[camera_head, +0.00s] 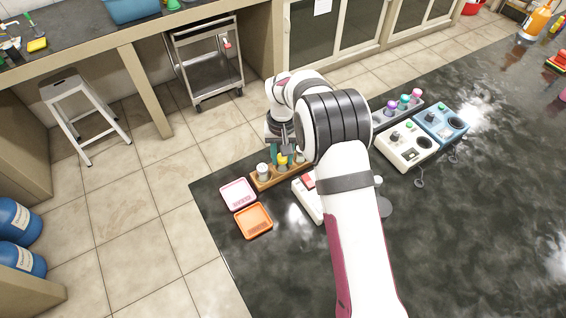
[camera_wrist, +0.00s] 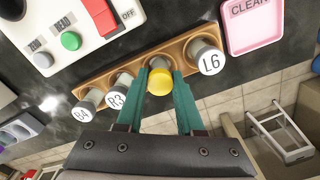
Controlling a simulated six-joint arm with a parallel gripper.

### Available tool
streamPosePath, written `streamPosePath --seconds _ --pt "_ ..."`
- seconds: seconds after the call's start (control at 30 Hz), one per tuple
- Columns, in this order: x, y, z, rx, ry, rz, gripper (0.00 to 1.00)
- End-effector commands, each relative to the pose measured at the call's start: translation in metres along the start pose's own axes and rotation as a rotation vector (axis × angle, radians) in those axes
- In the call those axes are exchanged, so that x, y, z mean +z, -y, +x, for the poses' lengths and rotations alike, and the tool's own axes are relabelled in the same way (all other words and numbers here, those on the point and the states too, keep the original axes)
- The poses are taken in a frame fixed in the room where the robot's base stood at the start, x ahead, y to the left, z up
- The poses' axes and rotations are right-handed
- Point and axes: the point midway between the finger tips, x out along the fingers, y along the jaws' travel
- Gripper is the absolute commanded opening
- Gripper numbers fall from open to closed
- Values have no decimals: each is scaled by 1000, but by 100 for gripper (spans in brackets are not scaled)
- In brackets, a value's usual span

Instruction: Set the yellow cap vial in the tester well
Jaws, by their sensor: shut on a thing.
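The yellow cap vial (camera_wrist: 160,82) is between the two teal fingers of my gripper (camera_wrist: 160,92) in the wrist view. The fingers are shut on it at the wooden rack (camera_wrist: 138,64), between the vials marked R3 (camera_wrist: 119,92) and L6 (camera_wrist: 208,56). I cannot tell whether it is still seated in the rack. In the head view my gripper (camera_head: 281,151) is over the rack (camera_head: 264,181), with a bit of yellow showing at the fingers. A white device (camera_wrist: 75,25) with a red switch and a green button stands beside the rack. No tester well is clearly identifiable.
A vial marked R4 (camera_wrist: 86,107) stands at the rack's end. A pink tray (camera_head: 238,194) and an orange tray (camera_head: 253,221) lie near the bench edge. White (camera_head: 407,146) and blue (camera_head: 441,122) devices and a grey rack (camera_head: 410,108) with coloured caps stand to the right.

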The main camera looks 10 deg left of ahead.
Motion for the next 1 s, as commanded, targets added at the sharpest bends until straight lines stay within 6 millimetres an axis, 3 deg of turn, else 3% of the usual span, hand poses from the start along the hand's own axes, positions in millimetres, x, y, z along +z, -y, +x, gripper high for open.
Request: streamPosePath --seconds 0.6,1.0 --pt "0 0 -67 0 -2 -1 0" --pt "1 -6 -72 0 -1 1 0"
